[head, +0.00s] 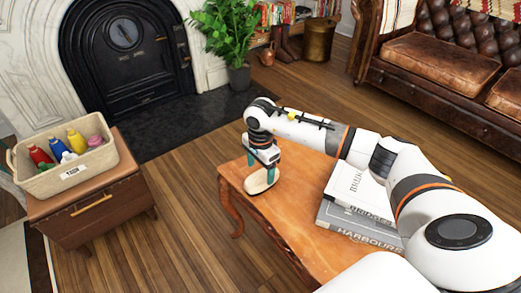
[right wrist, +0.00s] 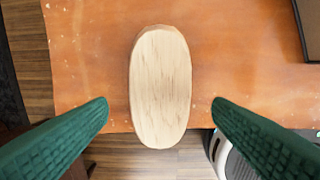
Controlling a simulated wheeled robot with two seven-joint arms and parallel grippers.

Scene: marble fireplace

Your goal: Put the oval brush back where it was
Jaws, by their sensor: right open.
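In the right wrist view the oval brush (right wrist: 160,85) lies between the fingers, with a gap on each side. Its lower end shows past the table edge there; I cannot tell how far it overhangs. My right gripper (head: 262,174) points down over the brush, with its green fingers open on either side. They also show apart in the right wrist view (right wrist: 160,103). My left gripper is not in view.
A stack of books (head: 357,212) lies on the table under my right arm. A woven basket (head: 68,182) with several colored bottles stands on a small wooden cabinet (head: 100,209) at left. A fireplace (head: 124,50), potted plant (head: 238,78) and leather sofa (head: 440,72) stand behind. Floor between cabinet and table is clear.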

